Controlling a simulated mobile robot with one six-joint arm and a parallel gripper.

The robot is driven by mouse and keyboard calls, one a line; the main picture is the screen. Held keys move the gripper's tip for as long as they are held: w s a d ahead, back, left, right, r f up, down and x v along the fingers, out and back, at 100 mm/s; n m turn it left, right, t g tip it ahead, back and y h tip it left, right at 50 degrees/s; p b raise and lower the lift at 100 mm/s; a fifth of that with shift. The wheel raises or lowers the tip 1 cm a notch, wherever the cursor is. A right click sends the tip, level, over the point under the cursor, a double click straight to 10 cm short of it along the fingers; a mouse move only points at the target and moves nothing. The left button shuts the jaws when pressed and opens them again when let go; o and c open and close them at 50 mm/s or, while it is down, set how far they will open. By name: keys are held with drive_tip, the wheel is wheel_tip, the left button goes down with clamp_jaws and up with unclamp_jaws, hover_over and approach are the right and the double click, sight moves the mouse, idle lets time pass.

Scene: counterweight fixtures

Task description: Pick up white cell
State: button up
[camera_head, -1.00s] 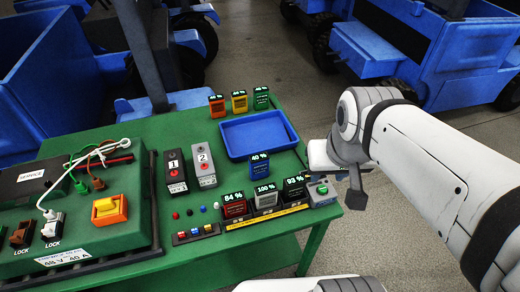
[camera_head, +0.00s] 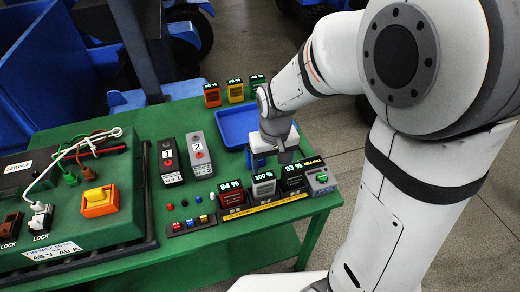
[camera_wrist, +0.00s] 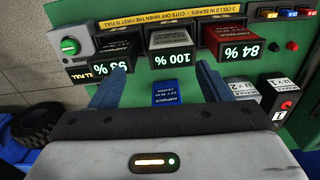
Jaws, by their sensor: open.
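The white cell (camera_head: 264,187) stands in the middle slot of the charger row, under a "100 %" display. It also shows in the wrist view (camera_wrist: 170,38), just beyond my fingertips. My gripper (camera_head: 271,152) is open and above the table, behind the row of cells. In the wrist view my two fingers (camera_wrist: 158,82) are spread apart, with a blue cell (camera_wrist: 167,93) seen between them. No contact with the white cell shows. My gripper partly hides the blue cell in the head view.
A red cell (camera_head: 231,196) at "84 %" and a black cell (camera_head: 293,178) at "93 %" flank the white cell closely. A blue tray (camera_head: 234,125) lies behind. Orange, yellow and green cells line the back edge.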

sight(264, 184)
drive_tip(key=f, duration=0.1)
drive_tip(key=a+f, duration=0.2)
drive_tip(key=shift+w+f, duration=0.4)
drive_tip(key=shift+f+p, duration=0.35)
drive_tip(key=shift+f, duration=3.45)
drive_tip(key=shift+c, duration=0.4)
drive_tip(key=c, duration=1)
drive_tip(key=shift+r, duration=0.1)
